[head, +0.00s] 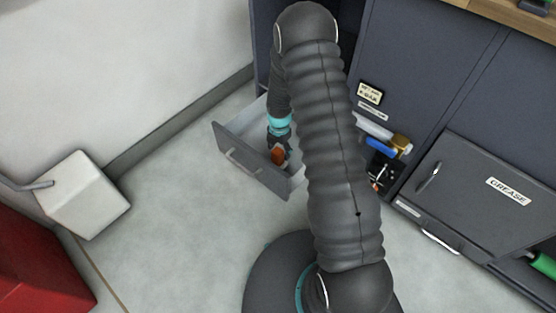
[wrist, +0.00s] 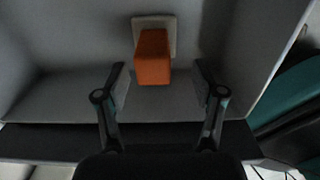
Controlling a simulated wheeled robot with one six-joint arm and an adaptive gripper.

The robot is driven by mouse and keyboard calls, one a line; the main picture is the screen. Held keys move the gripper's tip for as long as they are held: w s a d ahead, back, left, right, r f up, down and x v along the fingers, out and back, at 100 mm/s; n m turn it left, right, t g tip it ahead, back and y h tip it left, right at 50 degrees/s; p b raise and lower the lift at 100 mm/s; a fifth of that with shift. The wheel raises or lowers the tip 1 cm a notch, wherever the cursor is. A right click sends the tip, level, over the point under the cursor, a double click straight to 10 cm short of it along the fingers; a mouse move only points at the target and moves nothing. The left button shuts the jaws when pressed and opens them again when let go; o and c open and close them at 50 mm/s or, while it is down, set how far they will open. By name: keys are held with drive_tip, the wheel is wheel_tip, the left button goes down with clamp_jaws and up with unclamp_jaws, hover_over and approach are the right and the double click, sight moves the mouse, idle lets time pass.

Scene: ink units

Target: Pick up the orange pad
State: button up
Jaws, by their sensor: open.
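The orange pad (head: 278,156) is in the open drawer (head: 240,134) in the head view. In the wrist view the orange pad (wrist: 152,58) is a block with a pale plate behind it, inside the grey drawer. My gripper (wrist: 160,80) is open, with one finger on each side of the pad's near end. A gap shows between each finger and the pad, and the jaws hold nothing. In the head view my gripper (head: 279,146) reaches down into the drawer at the pad. My arm hides part of the drawer's right side.
The drawer's walls stand close around my gripper. A cabinet panel marked GREASE (head: 480,190) is at the right, with an open compartment holding a blue item (head: 381,144) beside it. A white box (head: 84,193) and a red object (head: 35,265) stand at the left. Floor between is clear.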

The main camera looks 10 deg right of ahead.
drive_tip(key=shift+w+a+f, duration=0.15)
drive_tip(key=shift+w+f, duration=0.05)
drive_tip(key=shift+f, duration=1.15)
drive_tip(key=shift+w+a+f, duration=0.1)
drive_tip(key=shift+w+f, duration=0.05)
drive_tip(key=shift+f, duration=1.15)
drive_tip(key=c, duration=1.3)
